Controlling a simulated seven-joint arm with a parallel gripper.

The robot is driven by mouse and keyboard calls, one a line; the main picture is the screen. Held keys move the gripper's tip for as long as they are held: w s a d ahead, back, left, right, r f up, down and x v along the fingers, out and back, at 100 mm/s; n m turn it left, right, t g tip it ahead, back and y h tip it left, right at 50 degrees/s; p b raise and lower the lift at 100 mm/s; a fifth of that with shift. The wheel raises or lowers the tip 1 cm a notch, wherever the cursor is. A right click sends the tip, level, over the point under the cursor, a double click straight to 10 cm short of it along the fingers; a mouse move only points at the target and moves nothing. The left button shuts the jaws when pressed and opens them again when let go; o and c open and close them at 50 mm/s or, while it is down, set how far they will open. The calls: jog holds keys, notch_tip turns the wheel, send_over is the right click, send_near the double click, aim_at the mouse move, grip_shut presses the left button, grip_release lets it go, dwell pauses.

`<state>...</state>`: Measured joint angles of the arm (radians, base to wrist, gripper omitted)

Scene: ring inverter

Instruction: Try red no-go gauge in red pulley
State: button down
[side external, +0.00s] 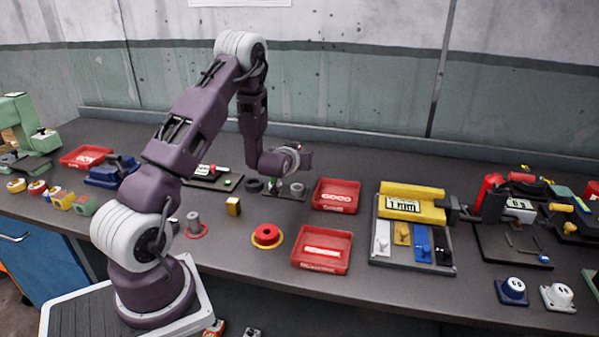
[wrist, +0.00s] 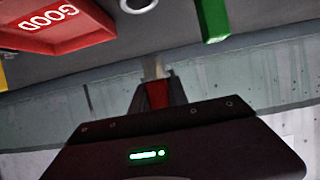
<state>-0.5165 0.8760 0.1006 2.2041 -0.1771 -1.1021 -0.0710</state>
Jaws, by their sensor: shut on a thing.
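My gripper (wrist: 156,80) is shut on a red piece with a pale grey end, which looks like the red no-go gauge (wrist: 157,96). Its dark fingers stand on both sides of the red part. In the side external view my wrist is raised over the back middle of the bench, and the fingers and gauge cannot be made out clearly. The red pulley (side external: 267,234) is a round red piece lying on a yellow ring near the front middle of the bench. It is well apart from my gripper, and I cannot pick it out in the wrist view.
A red GOOD tray (side external: 336,196) stands right of my wrist, also in the wrist view (wrist: 75,40). Another red tray (side external: 322,251) lies right of the pulley. A green bar (wrist: 212,18) hangs into the wrist view.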

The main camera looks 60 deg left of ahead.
jog(key=s+d+n+g+y, duration=0.2)
jog(key=s+d+n+g, duration=0.45)
jog(key=s, duration=0.25)
jog(key=s+d+n+g+y, duration=0.2)
jog(key=s+d+n+g, duration=0.45)
jog(key=s, duration=0.35)
jog(key=shift+m, duration=0.5)
jog(key=shift+a+f, duration=0.25)
jog(key=shift+f, duration=0.9)
jog(key=shift+a+f, duration=0.25)
jog(key=shift+f, duration=0.9)
jog(key=shift+f, duration=0.85)
jog(key=shift+w+r, duration=0.1)
notch_tip(320, 180, up, 7)
dwell(0.4)
jog(key=shift+f, duration=2.75)
